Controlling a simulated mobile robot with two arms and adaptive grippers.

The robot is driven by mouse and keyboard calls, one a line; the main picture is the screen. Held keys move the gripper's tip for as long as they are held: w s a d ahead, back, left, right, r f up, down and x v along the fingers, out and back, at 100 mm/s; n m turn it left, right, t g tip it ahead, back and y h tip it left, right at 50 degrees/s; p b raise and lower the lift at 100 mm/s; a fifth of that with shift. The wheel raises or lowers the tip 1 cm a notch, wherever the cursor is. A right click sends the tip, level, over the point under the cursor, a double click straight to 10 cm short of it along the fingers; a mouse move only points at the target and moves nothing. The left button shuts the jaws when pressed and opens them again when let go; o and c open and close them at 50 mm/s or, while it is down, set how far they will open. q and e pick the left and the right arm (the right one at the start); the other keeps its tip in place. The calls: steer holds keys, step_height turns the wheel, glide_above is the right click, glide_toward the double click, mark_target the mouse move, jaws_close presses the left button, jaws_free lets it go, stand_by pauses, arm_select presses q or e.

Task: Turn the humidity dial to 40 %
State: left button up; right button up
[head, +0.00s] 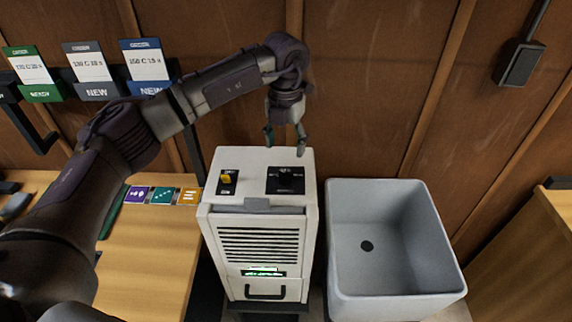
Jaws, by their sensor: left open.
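A white boxy dehumidifier (262,232) stands in the middle of the head view. On its top right is a black panel with the dark humidity dial (286,181); its markings are too small to read. On its top left is a black plate with a yellow switch (227,179). A small green-lit display (263,271) shows low on its front; its text is not legible. My left gripper (285,150) is open and empty, pointing down above the back of the top, near the dial and apart from it. My right gripper is out of view.
A grey sink (395,245) stands right of the dehumidifier. A wooden table (160,245) at left bears several coloured cards (163,196). Order cards (88,70) hang on a wall rack. A black box (519,63) is on the wooden wall.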

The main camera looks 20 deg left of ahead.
mark_target(286, 172)
arm_select(q)
step_height(286, 172, down, 8)
steer(key=shift+r+p, duration=0.15)
steer(key=shift+p, duration=0.9)
steer(key=shift+w+f, duration=0.1)
steer(key=shift+f, duration=0.5)
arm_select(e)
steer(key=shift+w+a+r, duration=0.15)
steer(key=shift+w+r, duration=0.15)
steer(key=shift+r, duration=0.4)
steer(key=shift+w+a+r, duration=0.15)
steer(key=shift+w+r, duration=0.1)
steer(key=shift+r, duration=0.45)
